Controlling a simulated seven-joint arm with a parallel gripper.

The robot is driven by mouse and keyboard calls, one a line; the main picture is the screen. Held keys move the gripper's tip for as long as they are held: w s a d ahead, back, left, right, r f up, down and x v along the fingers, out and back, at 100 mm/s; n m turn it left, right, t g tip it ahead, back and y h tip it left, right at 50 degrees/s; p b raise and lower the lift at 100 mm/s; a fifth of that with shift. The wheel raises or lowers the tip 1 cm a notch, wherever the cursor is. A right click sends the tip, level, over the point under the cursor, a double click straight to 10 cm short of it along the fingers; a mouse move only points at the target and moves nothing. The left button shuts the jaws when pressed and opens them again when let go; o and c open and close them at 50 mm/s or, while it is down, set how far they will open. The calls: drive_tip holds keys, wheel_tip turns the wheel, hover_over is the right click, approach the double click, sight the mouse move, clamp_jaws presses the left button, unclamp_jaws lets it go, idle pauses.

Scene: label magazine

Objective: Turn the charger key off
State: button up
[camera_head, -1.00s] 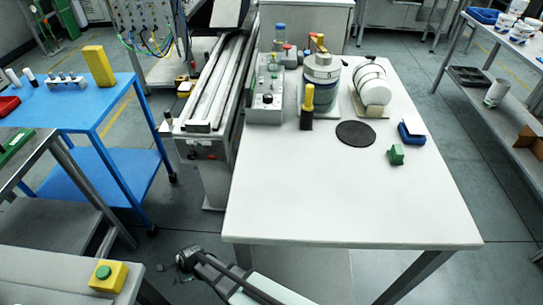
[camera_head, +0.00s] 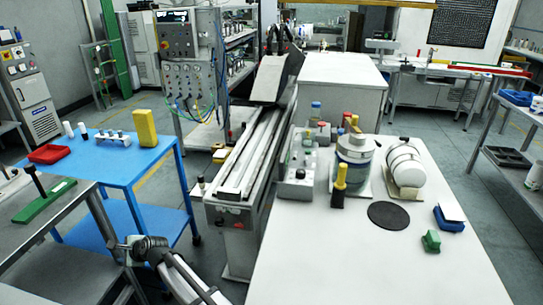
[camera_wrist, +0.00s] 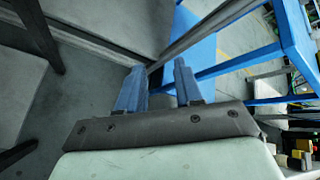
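I cannot single out a charger key in any view. A grey control box (camera_head: 297,178) with small knobs on its front stands at the left back of the white table; I cannot tell if one knob is a key. My gripper (camera_head: 128,249) is at the lower left in the head view, left of the white table and well away from that box. In the wrist view my gripper (camera_wrist: 157,70) shows two blue fingers apart with nothing between them.
A blue table (camera_head: 110,168) and a grey bench (camera_head: 75,208) stand near my gripper on the left. A conveyor (camera_head: 250,150) runs beside the white table (camera_head: 350,260). A panel cabinet (camera_head: 190,80) with cables is at the back. The white table's front is clear.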

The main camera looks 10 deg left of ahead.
drive_tip(key=w+a+r+n+y, duration=0.1)
drive_tip(key=w+a+r, duration=0.1)
drive_tip(key=r, duration=0.5)
drive_tip(key=w+a+r+y, duration=0.1)
drive_tip(key=w+a+r, duration=0.1)
drive_tip(key=r, duration=0.5)
drive_tip(key=w+d+r+n+h, duration=0.35)
drive_tip(key=w+d, duration=0.65)
drive_tip(key=w, duration=0.4)
drive_tip(key=n+g+h, duration=0.2)
drive_tip(key=n+h, duration=0.4)
drive_tip(key=h, duration=0.4)
approach(305, 160)
drive_tip(key=f, duration=0.5)
drive_tip(key=w+f, duration=0.1)
drive_tip(key=f, duration=0.2)
drive_tip(key=shift+d+f, duration=0.15)
drive_tip(key=shift+f, duration=0.1)
drive_tip(key=shift+c, duration=0.2)
clamp_jaws()
